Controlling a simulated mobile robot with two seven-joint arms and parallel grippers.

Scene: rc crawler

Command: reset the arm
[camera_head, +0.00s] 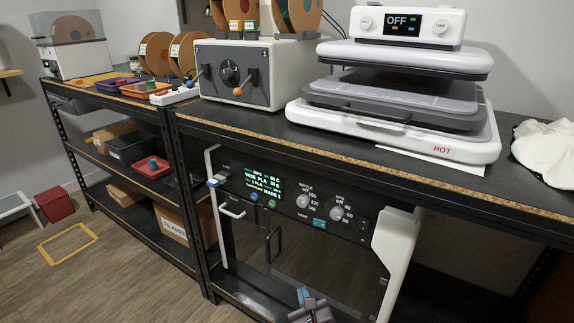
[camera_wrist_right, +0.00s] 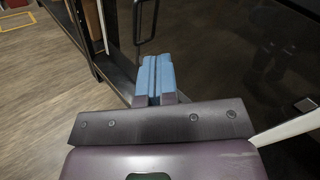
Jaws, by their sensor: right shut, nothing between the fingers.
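My right gripper (camera_head: 303,294) shows at the bottom of the head view, low in front of the dark machine under the workbench. Its blue fingers also show in the right wrist view (camera_wrist_right: 155,80), pressed together with nothing between them. They point toward the machine's dark front panel (camera_wrist_right: 235,50); I cannot tell how far apart they are from it. My left gripper is in neither view.
The machine (camera_head: 300,205) has a lit display, two knobs and a white side frame. A heat press (camera_head: 395,135) marked HOT stands on the workbench (camera_head: 270,130). Shelves (camera_head: 110,150) stand at the left. The wooden floor (camera_head: 110,285) at the lower left is mostly clear.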

